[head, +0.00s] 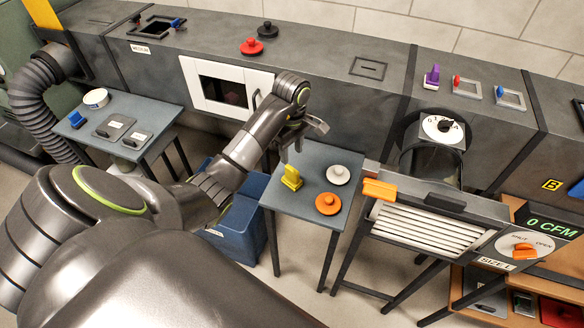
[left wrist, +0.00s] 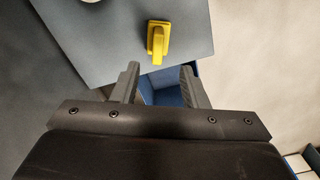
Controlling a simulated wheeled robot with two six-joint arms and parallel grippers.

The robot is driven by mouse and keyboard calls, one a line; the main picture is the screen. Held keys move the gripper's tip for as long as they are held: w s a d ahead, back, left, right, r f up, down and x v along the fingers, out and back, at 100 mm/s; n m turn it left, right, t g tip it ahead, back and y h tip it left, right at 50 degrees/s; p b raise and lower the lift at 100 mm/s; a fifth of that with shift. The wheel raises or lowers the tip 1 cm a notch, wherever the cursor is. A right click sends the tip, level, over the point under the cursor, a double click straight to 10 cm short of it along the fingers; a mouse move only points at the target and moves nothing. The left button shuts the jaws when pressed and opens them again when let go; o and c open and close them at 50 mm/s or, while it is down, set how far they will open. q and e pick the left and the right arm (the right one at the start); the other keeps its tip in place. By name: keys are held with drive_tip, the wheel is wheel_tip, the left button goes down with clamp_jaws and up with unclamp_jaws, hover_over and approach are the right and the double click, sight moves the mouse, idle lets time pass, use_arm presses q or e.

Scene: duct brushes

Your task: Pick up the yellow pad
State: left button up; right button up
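The yellow pad (head: 292,178) has an upright handle and sits near the left edge of the small grey table (head: 300,210). In the left wrist view the yellow pad (left wrist: 158,38) lies just beyond the fingertips, roughly in line with the gap between them. My left gripper (head: 303,142) is above the far part of that table, apart from the pad. In the left wrist view the left gripper (left wrist: 160,70) is open, with nothing between its fingers. My right gripper is in neither view.
A white round piece (head: 338,175) and an orange round piece (head: 328,203) share the table with the pad. A blue bin (head: 238,228) stands on the floor left of it. A slatted vent unit (head: 428,228) stands to the right. The grey duct (head: 330,62) runs behind.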

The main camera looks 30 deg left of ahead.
sight(292, 169)
use_arm(q)
drive_tip(key=shift+f+b, duration=2.25)
drive_tip(key=shift+f, duration=0.4)
drive_tip(key=shift+w+f, duration=0.15)
drive_tip(key=shift+f, duration=1.95)
clamp_jaws()
